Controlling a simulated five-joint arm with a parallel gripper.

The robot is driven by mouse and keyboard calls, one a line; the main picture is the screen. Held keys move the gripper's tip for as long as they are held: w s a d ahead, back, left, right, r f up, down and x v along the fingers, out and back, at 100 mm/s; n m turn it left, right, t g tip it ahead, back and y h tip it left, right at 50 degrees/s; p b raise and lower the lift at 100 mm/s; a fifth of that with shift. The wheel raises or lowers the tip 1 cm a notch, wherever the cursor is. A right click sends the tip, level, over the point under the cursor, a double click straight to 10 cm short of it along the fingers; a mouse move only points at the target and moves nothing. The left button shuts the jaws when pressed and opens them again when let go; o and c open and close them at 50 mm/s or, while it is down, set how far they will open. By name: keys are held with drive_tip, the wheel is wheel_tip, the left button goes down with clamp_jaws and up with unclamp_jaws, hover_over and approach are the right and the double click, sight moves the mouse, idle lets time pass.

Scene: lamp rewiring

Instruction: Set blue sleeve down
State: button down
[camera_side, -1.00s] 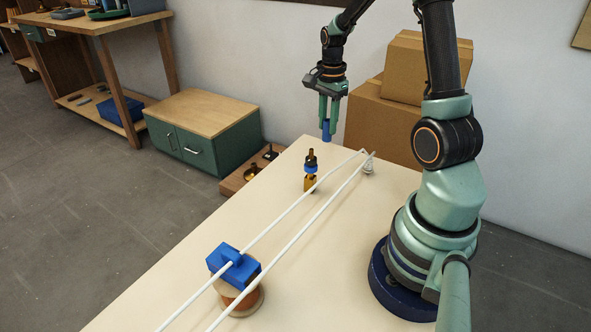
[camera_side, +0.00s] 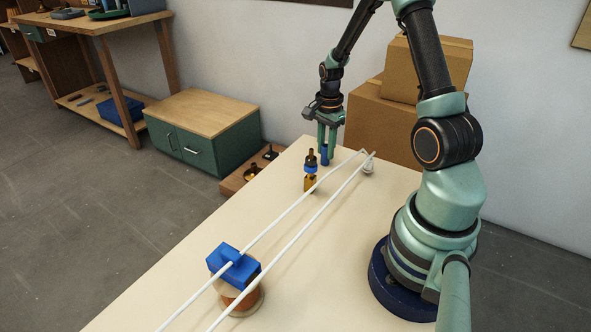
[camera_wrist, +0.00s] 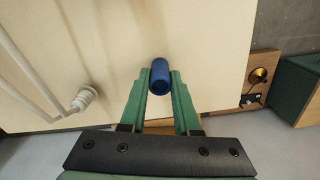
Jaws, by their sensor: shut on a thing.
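The blue sleeve (camera_side: 324,155) is a small upright cylinder between the fingers of my gripper (camera_side: 326,150), near the far end of the table. In the wrist view the sleeve (camera_wrist: 160,77) sits between the green fingertips of my gripper (camera_wrist: 160,85), its hollow end showing. My gripper is shut on it. The sleeve's lower end is at or just above the tabletop; I cannot tell whether it touches.
A blue block (camera_side: 234,264) sits over a spool (camera_side: 243,300) at the front. Cardboard boxes (camera_side: 385,125) stand behind.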

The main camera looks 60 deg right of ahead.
sight(326, 146)
drive_tip(key=c, duration=0.6)
unclamp_jaws()
drive_tip(key=shift+c, duration=0.2)
wheel_tip(326, 146, up, 11)
drive_tip(key=s+a+r+n+t, duration=0.1)
drive_tip(key=a+r+n+t, duration=0.1)
drive_tip(key=a+n, duration=0.5)
drive_tip(key=s+a+r+n+t, duration=0.1)
drive_tip(key=a+r+n, duration=0.4)
drive_tip(key=a+n, duration=0.2)
drive_tip(key=s+a+r+n+t, duration=0.1)
drive_tip(key=a+r+n+t, duration=0.1)
drive_tip(key=a+r+n, duration=0.2)
drive_tip(key=a+n, duration=0.3)
drive_tip(key=a, duration=0.3)
drive_tip(key=shift+s+r+t, duration=0.15)
drive_tip(key=shift+s+t, duration=0.1)
drive_tip(key=shift+t, duration=0.05)
